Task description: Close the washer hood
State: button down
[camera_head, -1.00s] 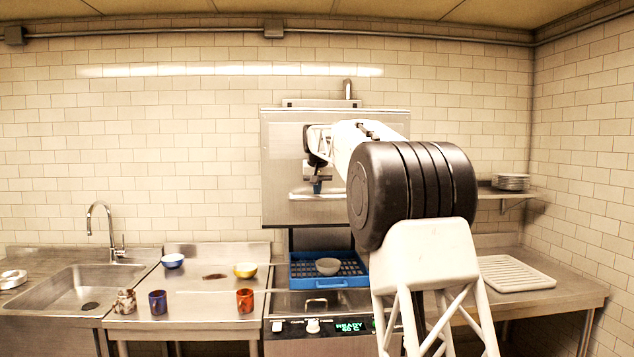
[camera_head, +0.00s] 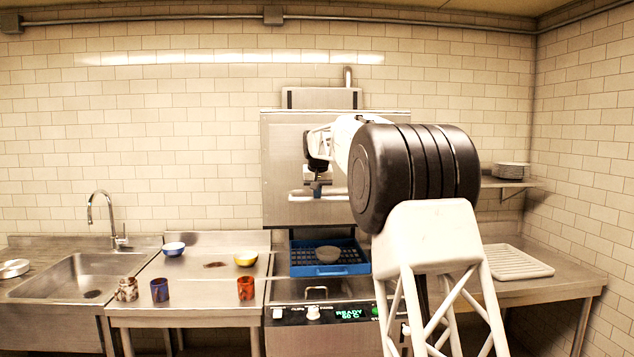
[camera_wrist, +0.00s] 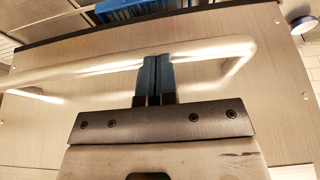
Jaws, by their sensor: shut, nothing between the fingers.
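The steel washer hood (camera_head: 283,150) is raised, its lower edge a short way above the blue rack (camera_head: 305,270) on the washer. A horizontal bar handle (camera_head: 300,196) runs across the lower part of its front. My gripper (camera_head: 317,190) is at the middle of this handle with its fingers shut and nothing between them. In the wrist view, the blue-grey fingertips (camera_wrist: 156,62) overlap the handle bar (camera_wrist: 90,75); I cannot tell whether they touch it. The hood's brushed face (camera_wrist: 225,85) fills most of that view.
A grey bowl (camera_head: 328,254) sits in the rack. The control panel (camera_head: 345,313) reads READY. Bowls and mugs (camera_head: 160,290) stand on the left counter by the sink (camera_head: 80,280). A white ribbed tray (camera_head: 515,262) lies on the right counter. Plates (camera_head: 511,170) sit on a shelf.

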notch_tip(320, 180, down, 28)
dwell(0.3)
jog(key=shift+r, duration=0.15)
jog(key=w+v, duration=0.1)
jog(key=v, duration=1.3)
jog(key=shift+r, duration=0.35)
jog(key=shift+s, duration=0.15)
